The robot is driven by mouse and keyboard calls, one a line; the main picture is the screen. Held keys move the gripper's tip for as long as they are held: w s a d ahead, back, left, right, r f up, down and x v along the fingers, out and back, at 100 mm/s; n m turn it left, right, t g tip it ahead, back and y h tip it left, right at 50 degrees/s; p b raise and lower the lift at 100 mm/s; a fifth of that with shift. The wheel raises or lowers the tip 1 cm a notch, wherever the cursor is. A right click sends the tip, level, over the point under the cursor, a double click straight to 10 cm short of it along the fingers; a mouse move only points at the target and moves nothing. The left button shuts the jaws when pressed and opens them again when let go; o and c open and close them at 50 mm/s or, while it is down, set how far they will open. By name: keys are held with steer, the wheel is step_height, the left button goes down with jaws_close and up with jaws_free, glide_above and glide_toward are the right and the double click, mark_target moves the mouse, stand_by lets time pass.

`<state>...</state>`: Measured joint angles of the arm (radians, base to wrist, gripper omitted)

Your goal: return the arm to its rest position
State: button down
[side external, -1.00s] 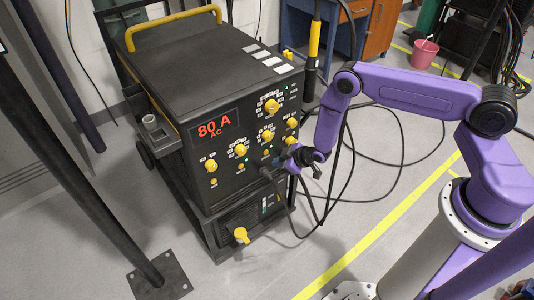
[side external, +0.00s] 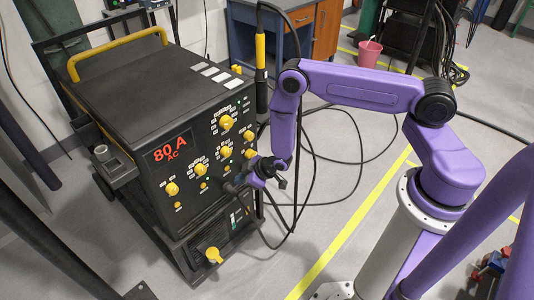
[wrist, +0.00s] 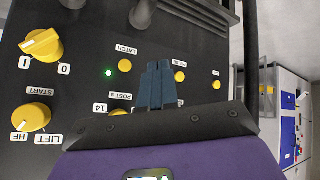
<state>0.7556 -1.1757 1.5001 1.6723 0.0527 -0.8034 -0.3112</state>
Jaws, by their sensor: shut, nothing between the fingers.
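My purple arm reaches over from the right to the front panel of a black welding machine (side external: 170,85). My gripper (side external: 246,178) is close to the lower right of that panel, beside a dark cable plug. In the wrist view my gripper (wrist: 158,68) shows two dark fingers together, with nothing between them. They lie in front of the panel between yellow buttons and below a lit green lamp's level. Whether the fingertips touch the panel cannot be told. The display (side external: 168,148) reads 80 A AC.
Yellow knobs (side external: 226,122) stand out from the panel around my gripper. Dark cables (side external: 300,190) hang beside it and loop over the floor. A torch with a yellow grip (side external: 261,50) stands at the machine's right. A pink bucket (side external: 369,53) is at the back.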

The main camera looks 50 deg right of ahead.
steer(key=s+a+r+n+g, duration=0.1)
steer(key=s+a+r+g, duration=0.2)
steer(key=r, duration=0.5)
steer(key=s+a+r+n, duration=0.1)
steer(key=s+a+r, duration=0.35)
steer(key=r, duration=0.35)
steer(key=s+a+r+g, duration=0.2)
steer(key=s+r, duration=0.3)
steer(key=r, duration=0.2)
steer(key=s+d+r+n+g+h, duration=0.1)
steer(key=s+d+r, duration=0.5)
steer(key=s, duration=0.5)
steer(key=s+d+r+n+g+h, duration=0.1)
steer(key=s+d+r+g, duration=0.1)
steer(key=s+d+r, duration=0.4)
steer(key=s+r, duration=0.2)
steer(key=s, duration=0.3)
steer(key=shift+d+n+h, duration=0.3)
steer(key=shift+n+h, duration=0.1)
